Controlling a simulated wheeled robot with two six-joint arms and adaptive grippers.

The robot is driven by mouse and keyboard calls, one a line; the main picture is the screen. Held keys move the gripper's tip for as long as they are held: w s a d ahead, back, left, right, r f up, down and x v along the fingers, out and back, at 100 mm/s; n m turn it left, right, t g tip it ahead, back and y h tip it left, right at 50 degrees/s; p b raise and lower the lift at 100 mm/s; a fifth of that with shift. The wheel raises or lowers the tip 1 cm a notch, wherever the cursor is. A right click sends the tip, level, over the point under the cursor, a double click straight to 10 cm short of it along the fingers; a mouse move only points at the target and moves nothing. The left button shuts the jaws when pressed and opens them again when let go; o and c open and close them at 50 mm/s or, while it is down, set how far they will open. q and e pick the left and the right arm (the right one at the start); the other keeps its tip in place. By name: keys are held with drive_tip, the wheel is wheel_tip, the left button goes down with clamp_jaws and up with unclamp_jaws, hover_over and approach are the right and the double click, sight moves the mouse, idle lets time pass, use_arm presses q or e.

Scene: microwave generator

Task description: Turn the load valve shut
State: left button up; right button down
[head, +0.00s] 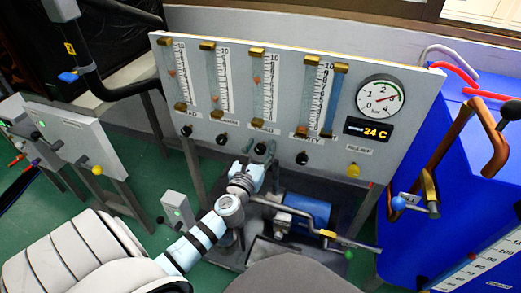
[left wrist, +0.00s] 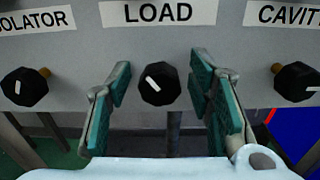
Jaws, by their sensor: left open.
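The load valve is a black faceted knob (left wrist: 158,92) with a short white mark slanting from upper left to lower right. It sits under the LOAD label (left wrist: 158,12) on the grey panel. In the head view the load knob (head: 261,147) is partly covered by my gripper. My left gripper (head: 258,163) is at the panel, just in front of this knob. In the left wrist view the open green-padded fingers (left wrist: 161,82) stand on either side of the knob, with gaps on both sides. My right gripper is not in view.
An isolator knob (left wrist: 24,87) and a cavity knob (left wrist: 296,82) flank the load knob. Flow tubes (head: 265,85), a round gauge (head: 380,97) and a 24 C display (head: 368,131) are above. A blue tank (head: 450,225) stands at right, pipework (head: 285,210) below.

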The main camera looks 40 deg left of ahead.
use_arm(q)
clamp_jaws()
